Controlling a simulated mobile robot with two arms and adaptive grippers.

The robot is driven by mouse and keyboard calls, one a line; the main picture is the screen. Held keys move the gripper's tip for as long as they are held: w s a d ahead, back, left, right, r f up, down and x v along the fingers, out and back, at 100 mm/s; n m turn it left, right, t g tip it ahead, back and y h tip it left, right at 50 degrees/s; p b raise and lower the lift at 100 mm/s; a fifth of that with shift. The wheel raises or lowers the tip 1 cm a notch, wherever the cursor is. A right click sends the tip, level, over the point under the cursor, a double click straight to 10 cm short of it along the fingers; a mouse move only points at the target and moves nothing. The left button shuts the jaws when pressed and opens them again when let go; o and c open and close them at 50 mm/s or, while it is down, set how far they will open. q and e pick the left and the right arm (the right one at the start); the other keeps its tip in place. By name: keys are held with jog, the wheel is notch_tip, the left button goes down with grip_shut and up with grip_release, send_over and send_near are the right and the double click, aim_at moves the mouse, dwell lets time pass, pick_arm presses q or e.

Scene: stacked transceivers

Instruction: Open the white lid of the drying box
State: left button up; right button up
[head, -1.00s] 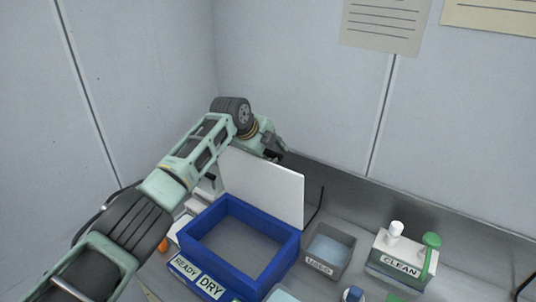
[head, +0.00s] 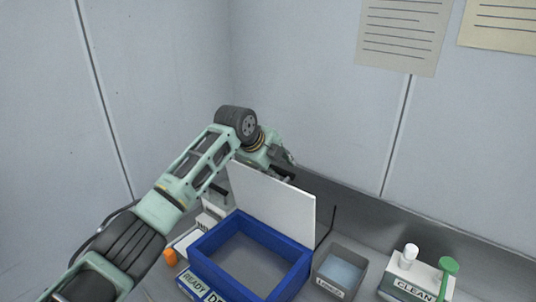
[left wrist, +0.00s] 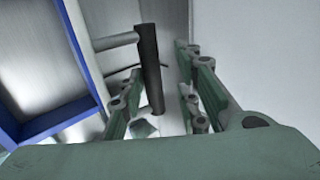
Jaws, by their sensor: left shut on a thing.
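The drying box (head: 291,278) is blue, with an open, empty-looking inside and a label at its front. Its white lid (head: 272,202) stands raised, roughly upright along the box's back edge. My left gripper (head: 283,170) is at the lid's upper edge, partly hidden behind it. The blue box wall (left wrist: 82,50) shows at the left there. My right gripper is out of view.
A grey bin (head: 362,254) stands right of the box, and a white container labelled CLEAN (head: 400,267), with a white bottle top (head: 410,252) and a green item (head: 448,266), farther right. An orange cap (head: 170,257) is left of the box. Walls close off the back and left.

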pick_arm(q)
jog(key=v, duration=0.8)
jog(key=shift+r, duration=0.2)
jog(key=shift+s+d, duration=0.1)
